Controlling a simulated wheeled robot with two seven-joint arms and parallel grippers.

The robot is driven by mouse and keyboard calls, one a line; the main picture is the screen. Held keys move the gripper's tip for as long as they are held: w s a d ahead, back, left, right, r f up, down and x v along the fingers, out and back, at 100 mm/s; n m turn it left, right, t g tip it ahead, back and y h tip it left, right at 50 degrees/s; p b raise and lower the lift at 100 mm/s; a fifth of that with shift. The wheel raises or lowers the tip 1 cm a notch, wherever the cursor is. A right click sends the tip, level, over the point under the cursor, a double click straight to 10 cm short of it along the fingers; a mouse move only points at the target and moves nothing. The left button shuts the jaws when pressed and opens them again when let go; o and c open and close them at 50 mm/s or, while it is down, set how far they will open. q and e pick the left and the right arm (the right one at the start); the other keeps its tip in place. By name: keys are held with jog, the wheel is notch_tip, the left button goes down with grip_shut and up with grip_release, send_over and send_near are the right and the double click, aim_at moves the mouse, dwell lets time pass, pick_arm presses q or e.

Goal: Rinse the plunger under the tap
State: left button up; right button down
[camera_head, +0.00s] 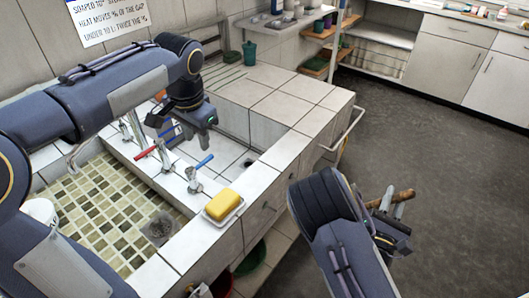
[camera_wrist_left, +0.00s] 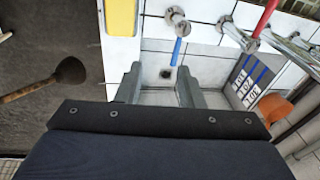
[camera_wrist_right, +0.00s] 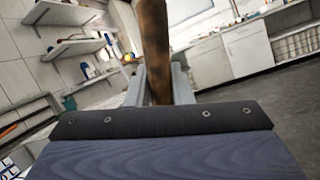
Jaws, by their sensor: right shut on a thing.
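My right gripper (camera_head: 393,204) is shut on the wooden handle of the plunger (camera_head: 403,195), out over the floor to the right of the counter. The handle stands between the fingers in the right wrist view (camera_wrist_right: 154,45). The plunger's dark cup (camera_wrist_left: 71,70) shows in the left wrist view; my arm hides it in the head view. My left gripper (camera_head: 197,139) is open and empty above the sink basin (camera_head: 232,157). The tap with a blue lever (camera_head: 204,161) is just below and beside it. A red lever (camera_head: 146,153) is to its left.
Yellow soap (camera_head: 223,204) lies in a white dish at the counter's front edge. A metal rail (camera_head: 350,128) sticks out from the counter's right side. A tiled basin (camera_head: 105,205) lies on the left. The floor (camera_head: 420,130) on the right is clear.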

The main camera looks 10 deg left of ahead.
pick_arm(q)
jog(key=g+y, duration=0.1)
send_near(206, 159)
jog(key=shift+m, duration=0.3)
jog(key=f, duration=0.2)
jog(key=a+f+b, duration=0.1)
jog(key=f, duration=0.2)
jog(key=f+b, duration=0.1)
jog(key=f, duration=0.1)
jog(key=shift+w+a+f, duration=0.2)
jog(key=shift+w+f, duration=0.05)
jog(key=shift+f, duration=0.15)
grip_shut()
